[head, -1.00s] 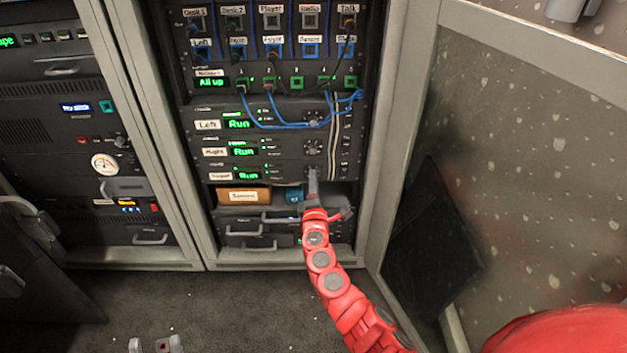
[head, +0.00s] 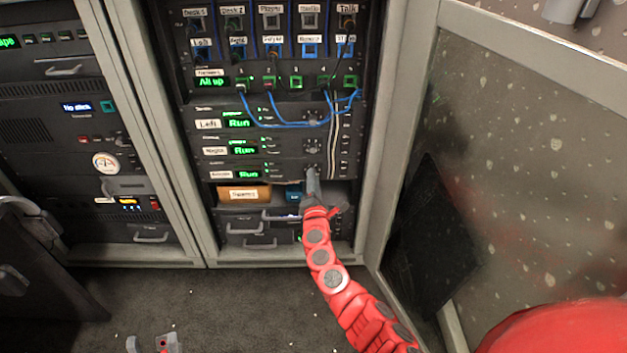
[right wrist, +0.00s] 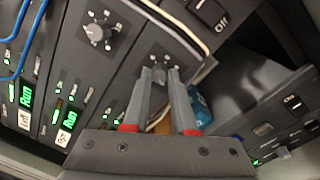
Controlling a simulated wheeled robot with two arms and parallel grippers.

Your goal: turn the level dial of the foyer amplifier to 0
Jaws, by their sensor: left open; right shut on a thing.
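The foyer amplifier (head: 199,174) is the lowest of three similar units, with a lit green Run display; its label is too blurred to read. My right gripper (head: 311,174) reaches its right side, where the level dial is hidden behind the fingers. In the right wrist view, my right gripper (right wrist: 160,72) is shut on the level dial (right wrist: 159,62), whose rim shows between the fingertips. The dial's pointer and scale cannot be read. My left gripper (head: 154,345) is open and empty at the bottom edge of the head view, away from the rack.
The dial of the amplifier above (right wrist: 97,32) is close by. Blue cables (head: 290,125) and pale cables (head: 332,125) hang near the dials. An orange-brown box (head: 244,194) and a blue item (head: 293,194) sit in the bay below. An open door (head: 520,180) stands at right.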

